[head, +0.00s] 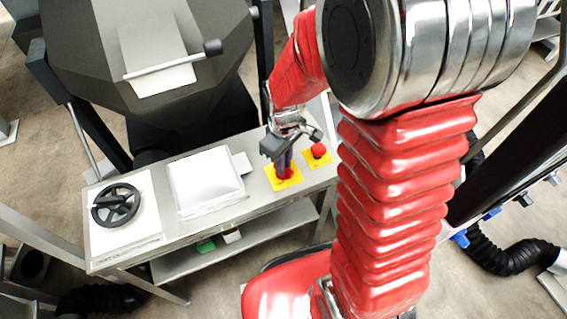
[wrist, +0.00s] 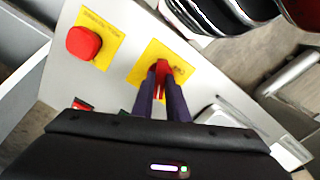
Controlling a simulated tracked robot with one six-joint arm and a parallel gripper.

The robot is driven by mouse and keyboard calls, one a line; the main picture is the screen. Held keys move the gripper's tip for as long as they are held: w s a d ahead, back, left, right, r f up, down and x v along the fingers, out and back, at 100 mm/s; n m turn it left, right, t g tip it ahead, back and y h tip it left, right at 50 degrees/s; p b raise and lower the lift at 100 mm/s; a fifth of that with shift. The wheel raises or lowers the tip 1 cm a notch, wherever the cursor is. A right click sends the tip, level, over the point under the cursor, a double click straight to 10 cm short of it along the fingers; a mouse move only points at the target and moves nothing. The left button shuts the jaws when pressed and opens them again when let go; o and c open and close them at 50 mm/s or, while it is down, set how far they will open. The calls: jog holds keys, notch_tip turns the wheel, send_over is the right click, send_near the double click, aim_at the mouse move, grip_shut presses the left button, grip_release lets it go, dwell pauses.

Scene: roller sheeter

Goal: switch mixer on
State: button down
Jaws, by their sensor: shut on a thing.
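My gripper (head: 283,165) is over the right part of the grey bench. Its two dark purple fingers (wrist: 162,80) are shut on a red switch knob (wrist: 162,68) on a yellow plate (wrist: 146,58). In the head view the same yellow plate (head: 291,183) shows beneath my fingers, and the knob is mostly hidden by them. Beside it is a red mushroom-shaped stop button (head: 318,150) on its own yellow plate (head: 313,161); this button also shows in the wrist view (wrist: 83,42). The knob's exact angle is hard to tell.
The bench (head: 255,202) also carries a white box-like panel (head: 205,181) and a black handwheel (head: 116,204) at left. A large dark machine body (head: 90,70) with a handle stands behind. Green and white items lie on the lower shelf (head: 255,235).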

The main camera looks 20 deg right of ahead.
jog(key=m, duration=0.5)
jog(key=shift+w, duration=0.1)
jog(key=shift+m, duration=0.3)
jog(key=c, duration=1.7)
grip_release()
jog(key=shift+c, duration=0.2)
notch_tip(320, 180, up, 14)
jog(key=shift+f, duration=0.2)
